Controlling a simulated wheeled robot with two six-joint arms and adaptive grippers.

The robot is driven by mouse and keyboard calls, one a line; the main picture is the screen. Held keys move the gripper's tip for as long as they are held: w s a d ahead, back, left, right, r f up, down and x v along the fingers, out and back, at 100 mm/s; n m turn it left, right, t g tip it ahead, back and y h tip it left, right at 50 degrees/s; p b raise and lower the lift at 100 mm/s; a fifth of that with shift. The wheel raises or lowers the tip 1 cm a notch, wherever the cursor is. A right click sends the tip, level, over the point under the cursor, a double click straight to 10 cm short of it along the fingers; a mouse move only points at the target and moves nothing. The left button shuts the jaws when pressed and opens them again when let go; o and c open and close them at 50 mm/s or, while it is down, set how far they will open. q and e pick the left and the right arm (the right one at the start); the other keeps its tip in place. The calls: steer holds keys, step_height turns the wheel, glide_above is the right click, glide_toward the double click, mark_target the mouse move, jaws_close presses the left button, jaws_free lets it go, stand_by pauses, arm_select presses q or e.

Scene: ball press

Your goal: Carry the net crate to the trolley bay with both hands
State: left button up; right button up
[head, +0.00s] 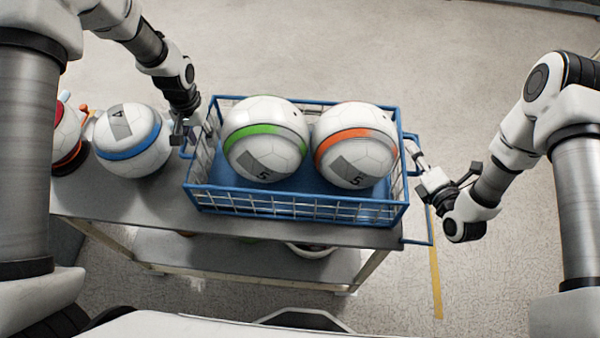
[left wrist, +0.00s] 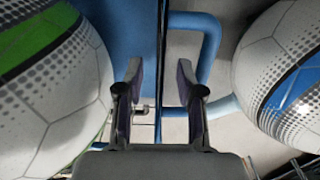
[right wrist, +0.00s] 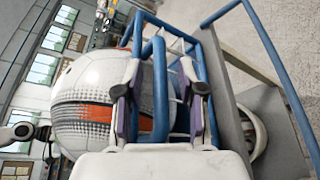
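The net crate (head: 300,208) is a blue frame with pale mesh walls, standing on a grey trolley top. It holds a green-banded ball (head: 265,138) and an orange-banded ball (head: 355,145). My left gripper (head: 182,135) is at the crate's left handle; in the left wrist view its fingers (left wrist: 160,85) are apart, with the crate's edge between them and the handle loop (left wrist: 212,45) at the right finger. My right gripper (head: 418,172) is at the right handle (head: 412,140); in the right wrist view its fingers (right wrist: 160,100) are apart around the blue handle bar (right wrist: 160,75). Contact is unclear.
The trolley top (head: 100,195) has a lower shelf with balls. A yellow line (head: 436,270) marks the floor at right. Floor behind is open.

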arm_select(q)
step_height(320, 180, up, 10)
steer(key=shift+s+d+f, duration=0.1)
steer(key=shift+s+f, duration=0.05)
steer(key=shift+f, duration=0.05)
arm_select(e)
steer(key=shift+s, duration=0.15)
arm_select(q)
steer(key=shift+r, duration=0.2)
arm_select(e)
steer(key=shift+s+d, duration=0.1)
steer(key=v, duration=1.1)
steer(key=shift+s, duration=0.35)
steer(key=shift+d+r, duration=0.1)
